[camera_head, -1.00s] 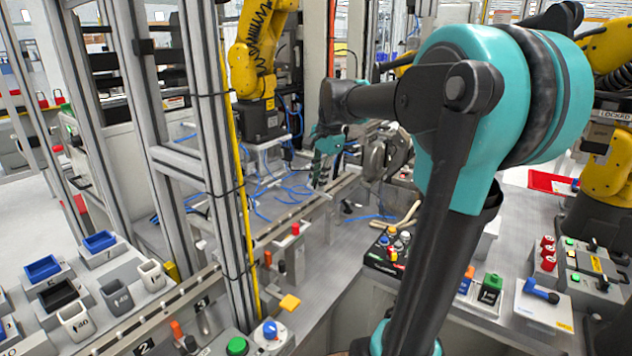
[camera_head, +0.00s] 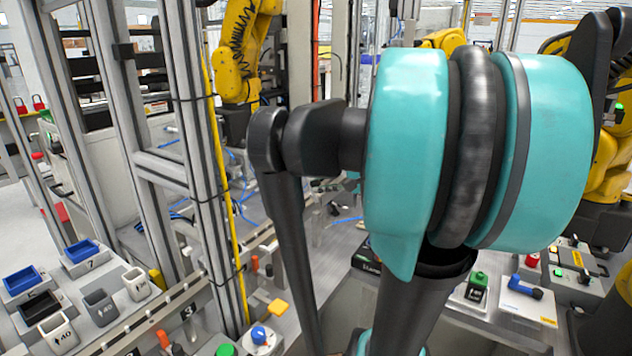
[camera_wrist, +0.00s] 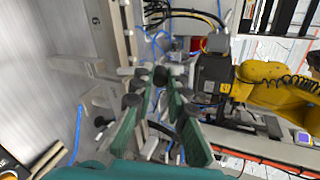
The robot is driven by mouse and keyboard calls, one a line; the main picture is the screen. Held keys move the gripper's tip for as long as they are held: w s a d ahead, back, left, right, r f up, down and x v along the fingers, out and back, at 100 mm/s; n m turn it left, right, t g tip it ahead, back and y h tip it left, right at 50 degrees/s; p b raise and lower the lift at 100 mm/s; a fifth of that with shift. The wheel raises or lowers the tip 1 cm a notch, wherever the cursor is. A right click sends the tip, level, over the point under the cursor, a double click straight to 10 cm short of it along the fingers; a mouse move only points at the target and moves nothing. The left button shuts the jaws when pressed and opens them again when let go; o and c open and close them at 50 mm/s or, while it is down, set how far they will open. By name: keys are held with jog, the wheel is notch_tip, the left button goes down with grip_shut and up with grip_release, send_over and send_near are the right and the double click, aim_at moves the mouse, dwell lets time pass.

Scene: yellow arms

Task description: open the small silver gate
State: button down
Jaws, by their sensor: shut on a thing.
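In the wrist view, my gripper (camera_wrist: 161,90) has its green fingers reaching forward, with dark pads close around a small part at their tips. The small silver gate (camera_wrist: 177,71) seems to be the pale metal piece at the fingertips. Its outline is small and largely covered by the pads, so I cannot tell how far it stands open. In the head view, my teal and black arm hides the gripper and the gate almost wholly.
In the wrist view, a yellow robot arm (camera_wrist: 265,92) with a dark base stands right of the fingers, and blue cables lie around them. In the head view, a silver frame post (camera_head: 201,170) stands left of my arm. Grey and blue bins (camera_head: 82,250) stand at lower left.

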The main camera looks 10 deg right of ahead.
jog(key=shift+s+d+f+t+y, duration=0.2)
jog(key=shift+s+d+t+y, duration=0.1)
jog(key=shift+t+y, duration=0.3)
jog(key=shift+s+d+f+t+y, duration=0.15)
jog(key=shift+s+d+t+y, duration=0.15)
jog(key=shift+t+y, duration=0.3)
jog(key=c, duration=1.5)
grip_release()
jog(key=shift+s+d, duration=0.1)
jog(key=v, duration=1.1)
jog(key=shift+s+d, duration=0.25)
jog(key=shift+s, duration=0.05)
